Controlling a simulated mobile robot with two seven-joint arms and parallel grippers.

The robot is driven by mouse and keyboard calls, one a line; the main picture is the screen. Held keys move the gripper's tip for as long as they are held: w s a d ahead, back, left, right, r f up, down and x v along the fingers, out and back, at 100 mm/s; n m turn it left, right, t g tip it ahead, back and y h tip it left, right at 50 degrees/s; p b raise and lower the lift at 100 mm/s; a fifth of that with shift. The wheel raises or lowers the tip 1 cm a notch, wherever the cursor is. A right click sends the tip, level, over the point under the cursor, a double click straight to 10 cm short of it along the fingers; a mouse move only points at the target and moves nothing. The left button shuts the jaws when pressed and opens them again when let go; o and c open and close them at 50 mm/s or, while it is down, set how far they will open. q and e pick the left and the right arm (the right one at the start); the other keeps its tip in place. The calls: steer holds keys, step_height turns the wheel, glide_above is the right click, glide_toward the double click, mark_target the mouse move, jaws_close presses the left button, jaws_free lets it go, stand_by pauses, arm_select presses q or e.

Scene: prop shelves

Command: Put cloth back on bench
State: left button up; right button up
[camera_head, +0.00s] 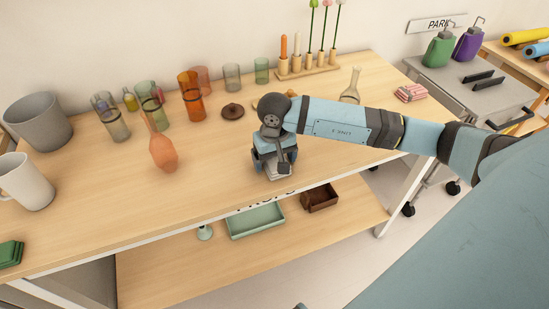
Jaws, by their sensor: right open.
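A folded red-and-white striped cloth (411,92) lies near the right end of the wooden bench (225,185). A folded green item (10,254), possibly another cloth, is at the bench's left edge, cut off by the frame. My right gripper (271,176) is open, pointing down at the front edge of the bench, well left of the striped cloth and apart from it. The arm hides part of the bench top. My left gripper is not in view.
Glasses, including an orange tumbler (191,96), stand along the back. An orange vase (162,153), white mug (26,181), grey pot (39,121) and clear flask (351,86) also stand there. A lower shelf holds a green tray (256,220). A grey cart (465,84) stands right.

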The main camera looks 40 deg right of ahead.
steer(key=shift+r, duration=0.4)
step_height(320, 180, up, 12)
steer(key=shift+f, duration=0.25)
stand_by(0.3)
